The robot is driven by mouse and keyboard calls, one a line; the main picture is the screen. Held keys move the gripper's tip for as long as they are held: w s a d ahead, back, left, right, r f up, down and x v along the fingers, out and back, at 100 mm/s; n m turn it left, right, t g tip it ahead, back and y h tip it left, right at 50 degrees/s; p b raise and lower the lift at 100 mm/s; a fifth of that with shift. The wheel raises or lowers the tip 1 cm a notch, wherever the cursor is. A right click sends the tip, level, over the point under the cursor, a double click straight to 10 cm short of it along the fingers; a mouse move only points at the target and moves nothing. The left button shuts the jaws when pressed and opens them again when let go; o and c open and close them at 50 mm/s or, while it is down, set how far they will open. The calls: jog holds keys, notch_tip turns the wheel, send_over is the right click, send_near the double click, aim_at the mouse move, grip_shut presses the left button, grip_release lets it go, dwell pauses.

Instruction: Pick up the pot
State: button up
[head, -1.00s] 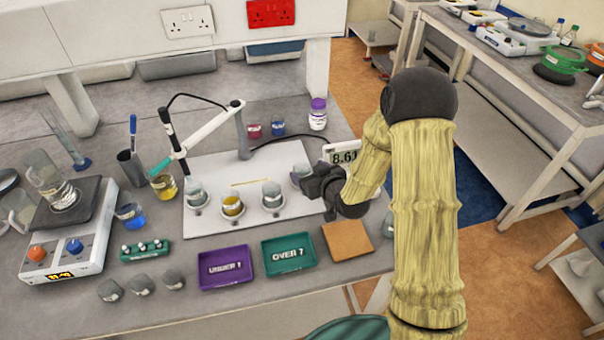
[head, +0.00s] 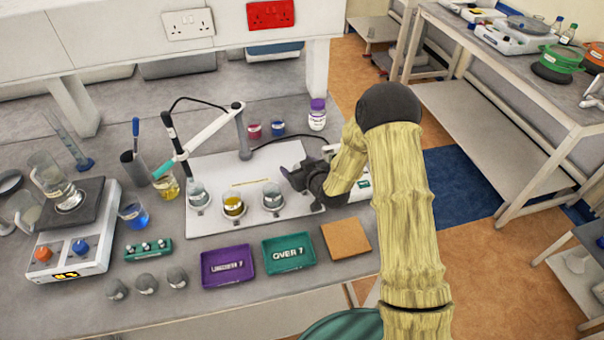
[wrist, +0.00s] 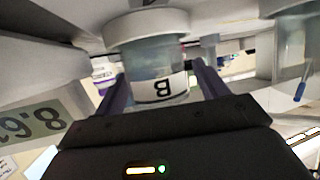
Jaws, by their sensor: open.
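A clear pot (wrist: 155,60) with a pale rim and a white label marked "B" shows upside down in the wrist view. It stands between the two fingers of my gripper (wrist: 158,85), which are apart on either side of it. I cannot tell whether either finger touches it. In the head view my gripper (head: 292,180) is low at the right end of the white board (head: 240,168) and hides that pot. Three other pots stand along the board: a clear one (head: 198,197), a yellow one (head: 233,206) and another clear one (head: 272,197).
A jointed probe arm (head: 205,137) stands behind the pots. A purple tray (head: 228,267), a green tray (head: 289,254) and a cork mat (head: 346,239) lie in front. A stirrer plate (head: 75,240) with a beaker is at left. A pH display (wrist: 35,120) is close beside my gripper.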

dwell(0.5)
jog(key=c, duration=1.1)
jog(key=shift+r, duration=0.1)
notch_tip(320, 180, up, 10)
jog(key=shift+f+b, duration=0.1)
jog(key=shift+b, duration=0.95)
